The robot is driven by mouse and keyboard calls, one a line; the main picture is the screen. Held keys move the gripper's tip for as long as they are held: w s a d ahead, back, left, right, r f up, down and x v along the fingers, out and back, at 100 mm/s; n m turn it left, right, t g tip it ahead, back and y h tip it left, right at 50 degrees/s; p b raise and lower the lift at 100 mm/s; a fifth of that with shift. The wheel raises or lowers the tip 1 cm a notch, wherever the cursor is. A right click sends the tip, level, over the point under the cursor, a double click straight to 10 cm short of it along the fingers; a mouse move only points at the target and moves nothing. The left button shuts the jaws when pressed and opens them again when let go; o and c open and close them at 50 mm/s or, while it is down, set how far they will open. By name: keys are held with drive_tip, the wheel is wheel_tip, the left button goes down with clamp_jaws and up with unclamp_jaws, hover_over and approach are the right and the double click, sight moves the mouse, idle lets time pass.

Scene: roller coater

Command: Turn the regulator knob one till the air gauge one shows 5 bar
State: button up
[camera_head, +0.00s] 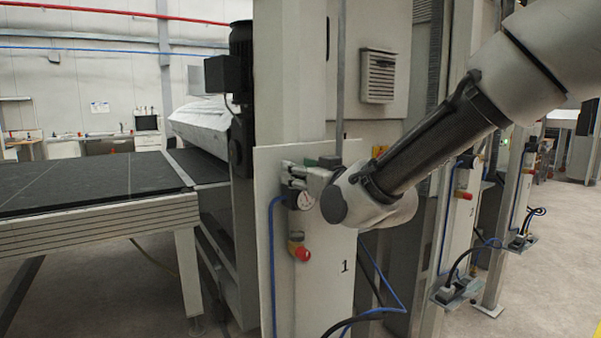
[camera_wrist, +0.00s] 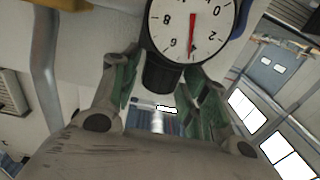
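The air gauge (camera_wrist: 191,25) is a round white dial with black numbers, turned nearly upside down at the top of the wrist view. Its red needle lies between 2 and 6, near where 4 belongs. The gauge also shows in the head view (camera_head: 305,200), on the panel marked 1. The black regulator knob (camera_wrist: 160,72) is beside the gauge, between the green-sided fingers of my gripper (camera_wrist: 162,68). The fingers appear shut on its sides, though the contact is partly hidden. In the head view my wrist covers the knob.
A red button (camera_head: 302,253) on a yellow base sits below the gauge on the pale panel (camera_head: 325,285). A blue hose (camera_head: 272,245) runs down the panel's left. A dark conveyor (camera_head: 90,180) is at left. Similar panels (camera_head: 462,195) stand at right.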

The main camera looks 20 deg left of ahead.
drive_tip(key=c, duration=0.6)
drive_tip(key=shift+o, duration=0.2)
drive_tip(key=shift+s+a+r+m+t+h, duration=0.1)
drive_tip(key=shift+a+r+m+t+h, duration=0.05)
drive_tip(key=shift+m+t+h, duration=2.05)
drive_tip(key=shift+m+h, duration=0.1)
drive_tip(key=shift+h, duration=0.5)
drive_tip(key=o, duration=1)
drive_tip(key=shift+s, duration=0.1)
drive_tip(key=v, duration=1.2)
drive_tip(key=shift+f, duration=0.2)
